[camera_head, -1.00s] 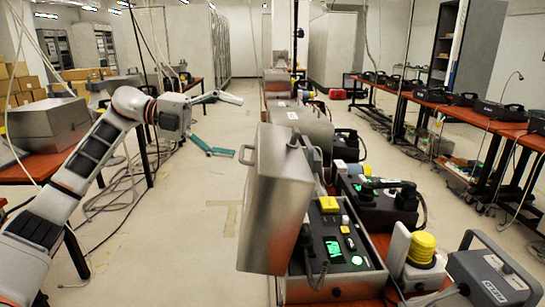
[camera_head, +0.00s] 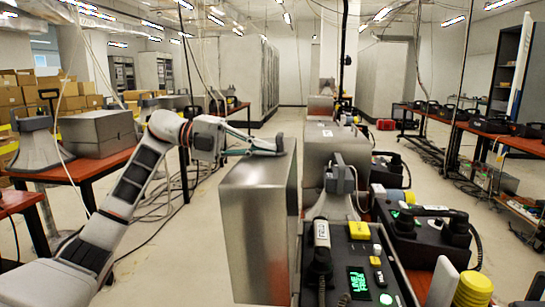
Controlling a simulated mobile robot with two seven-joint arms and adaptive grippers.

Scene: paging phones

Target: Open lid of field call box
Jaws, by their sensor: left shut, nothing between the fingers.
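The field call box stands in the foreground, with a dark control panel (camera_head: 352,262) carrying a yellow block, a lit green display and a black handset. Its large metal lid (camera_head: 258,225) stands swung up on the left side of the panel, so the panel is uncovered. My left gripper (camera_head: 270,146) is at the lid's top edge, with its teal fingers together and nothing held. Whether the fingers touch the lid I cannot tell. The lid's handle is not clearly visible. My right gripper is not in view.
More call boxes and phones stand in a row behind, including a dark unit (camera_head: 428,230) on the right. A yellow ribbed part (camera_head: 473,291) is at the lower right. A red table (camera_head: 88,176) with a grey case (camera_head: 98,133) stands at left. The aisle floor is open.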

